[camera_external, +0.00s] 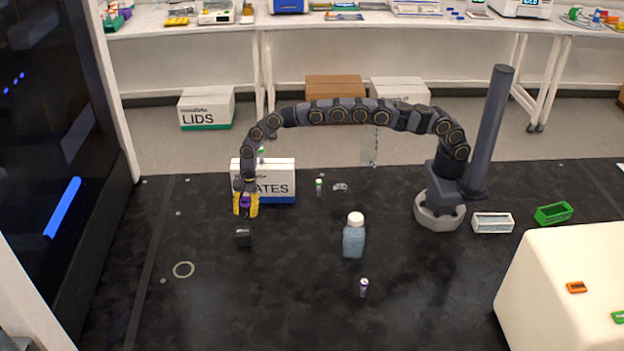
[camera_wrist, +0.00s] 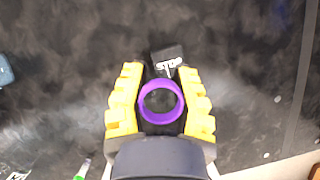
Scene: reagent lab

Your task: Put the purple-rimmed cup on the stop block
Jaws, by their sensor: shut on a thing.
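My gripper (camera_external: 246,204) has yellow fingers and is shut on the purple-rimmed cup (camera_external: 244,201). In the wrist view the cup's purple ring (camera_wrist: 161,87) shows between the two yellow fingers (camera_wrist: 160,100), its opening facing the camera. The stop block (camera_external: 243,238) is a small black block on the dark table, just in front of and below my gripper in the external view. In the wrist view the stop block (camera_wrist: 167,56), with white STOP lettering, lies just beyond the cup. The cup appears held above the table, apart from the block; its lower part is hidden by the fingers.
A white box marked "ATES" (camera_external: 281,181) stands right behind my gripper. A blue bottle with a white cap (camera_external: 353,240) and a small purple-capped vial (camera_external: 363,288) stand to the right. A pale ring (camera_external: 183,269) lies at front left. The table around the block is mostly clear.

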